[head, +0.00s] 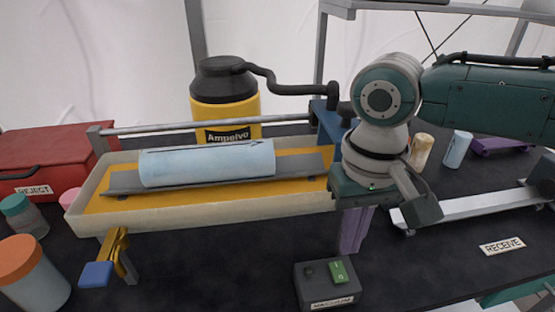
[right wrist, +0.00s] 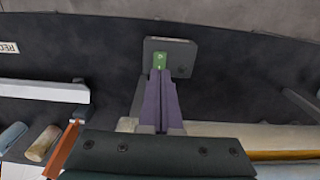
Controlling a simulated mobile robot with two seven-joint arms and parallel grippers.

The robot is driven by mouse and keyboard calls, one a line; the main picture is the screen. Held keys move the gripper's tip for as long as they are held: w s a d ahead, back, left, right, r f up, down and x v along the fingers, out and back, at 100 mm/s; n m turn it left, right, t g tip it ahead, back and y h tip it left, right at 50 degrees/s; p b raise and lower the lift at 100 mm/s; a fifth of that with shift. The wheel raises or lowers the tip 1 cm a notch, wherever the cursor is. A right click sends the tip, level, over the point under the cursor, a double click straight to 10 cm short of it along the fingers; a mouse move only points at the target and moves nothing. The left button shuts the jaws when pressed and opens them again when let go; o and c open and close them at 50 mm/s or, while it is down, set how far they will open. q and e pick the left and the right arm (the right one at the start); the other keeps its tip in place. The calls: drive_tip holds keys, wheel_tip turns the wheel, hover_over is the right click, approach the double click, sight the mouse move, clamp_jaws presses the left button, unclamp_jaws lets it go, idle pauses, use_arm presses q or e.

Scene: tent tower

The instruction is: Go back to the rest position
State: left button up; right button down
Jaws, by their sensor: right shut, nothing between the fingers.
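My right gripper (head: 351,248) hangs down at the end of my right arm, which comes in from the right. Its purple fingers are shut together with nothing between them. It is beside the right end of the long tray (head: 210,217) and behind the dark switch box (head: 313,289) with a green button (head: 338,271). In the right wrist view the shut fingers (right wrist: 160,76) point toward the box (right wrist: 184,57) and overlap the lower edge of its green button (right wrist: 161,61); I cannot tell whether they touch it. My left gripper is not in view.
A pale blue roll (head: 208,164) lies in the tray. A yellow canister (head: 225,100) stands behind it. A red REJECT box (head: 45,155) and jars are at left. A white rail (head: 465,204) and RECEIVE label (head: 502,246) are at right. The dark table front is mostly clear.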

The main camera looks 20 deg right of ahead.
idle(0.3)
drive_tip(key=shift+a+f, duration=0.1)
drive_tip(key=s+a+n+t+y, duration=0.25)
drive_tip(key=s+a+n, duration=0.25)
drive_tip(key=s+a, duration=0.5)
drive_tip(key=s+d+r+t+h, duration=0.1)
drive_tip(key=s+d+r+h, duration=0.2)
drive_tip(key=s+d+r, duration=0.3)
wheel_tip(320, 180, up, 33)
drive_tip(key=d+p, duration=0.1)
drive_tip(key=p, duration=3.3)
drive_tip(key=shift+y, duration=0.35)
drive_tip(key=shift+f, duration=0.15)
